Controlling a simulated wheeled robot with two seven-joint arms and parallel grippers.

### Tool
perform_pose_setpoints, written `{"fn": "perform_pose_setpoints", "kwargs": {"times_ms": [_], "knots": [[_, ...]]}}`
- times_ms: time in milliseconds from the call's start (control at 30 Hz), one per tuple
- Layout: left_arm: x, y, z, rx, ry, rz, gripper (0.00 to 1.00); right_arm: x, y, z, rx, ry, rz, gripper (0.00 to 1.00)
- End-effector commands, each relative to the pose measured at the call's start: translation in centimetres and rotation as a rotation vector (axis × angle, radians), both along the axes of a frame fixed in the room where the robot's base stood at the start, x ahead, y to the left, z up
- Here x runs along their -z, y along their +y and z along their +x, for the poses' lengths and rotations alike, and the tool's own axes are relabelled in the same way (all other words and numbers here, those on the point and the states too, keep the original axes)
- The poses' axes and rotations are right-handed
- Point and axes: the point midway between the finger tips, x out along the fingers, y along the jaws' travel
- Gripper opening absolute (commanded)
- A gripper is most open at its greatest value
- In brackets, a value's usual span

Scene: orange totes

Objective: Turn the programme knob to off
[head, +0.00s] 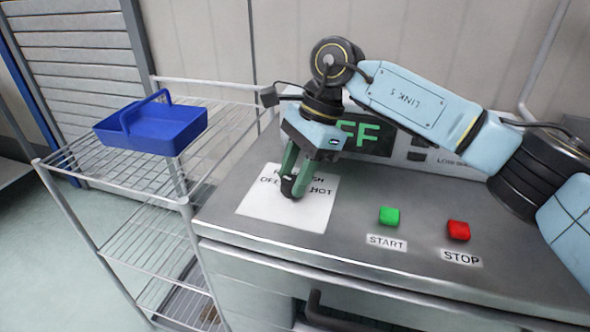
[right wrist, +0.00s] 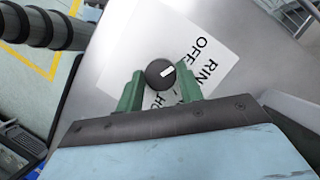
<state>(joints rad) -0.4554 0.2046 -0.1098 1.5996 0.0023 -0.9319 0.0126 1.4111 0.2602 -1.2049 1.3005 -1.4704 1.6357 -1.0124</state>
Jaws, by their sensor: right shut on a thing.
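The programme knob is round and black with a white pointer mark; it shows in the right wrist view (right wrist: 153,75) on a white label sheet (right wrist: 140,35). The pointer faces right and slightly up there, toward the side with the "OFF" and "RIN" lettering; I cannot tell exactly which word it meets. My right gripper (head: 290,188) is shut on the knob, its green fingers on either side of it in the right wrist view (right wrist: 159,84). In the head view the fingers and wrist hide much of the knob and lettering. My left gripper is not in view.
A display (head: 372,140) behind my right arm shows green letters "FF", partly covered. A green START button (head: 389,216) and a red STOP button (head: 458,230) sit on the steel top (head: 340,243). A wire rack (head: 85,182) at left carries a blue basket (head: 165,138).

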Motion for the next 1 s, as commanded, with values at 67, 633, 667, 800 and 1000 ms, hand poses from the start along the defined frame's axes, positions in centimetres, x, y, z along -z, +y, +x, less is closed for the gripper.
{"fn": "perform_pose_setpoints", "kwargs": {"times_ms": [67,633,667,800,1000], "knots": [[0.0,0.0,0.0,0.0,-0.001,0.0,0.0,0.0,0.0,0.0,-0.007,-0.002,-0.001,0.14],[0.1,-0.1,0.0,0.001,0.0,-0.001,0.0,0.0,0.0,0.0,-0.009,-0.001,-0.001,0.58],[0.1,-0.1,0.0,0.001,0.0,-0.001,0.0,0.0,0.0,0.0,-0.009,-0.001,-0.001,0.58],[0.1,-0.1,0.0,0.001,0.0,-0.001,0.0,0.0,0.0,0.0,-0.009,-0.001,-0.001,0.58],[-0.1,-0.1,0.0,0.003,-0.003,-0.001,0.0,-1.0,-0.3,0.2,-0.007,-0.002,0.0,0.58]]}}
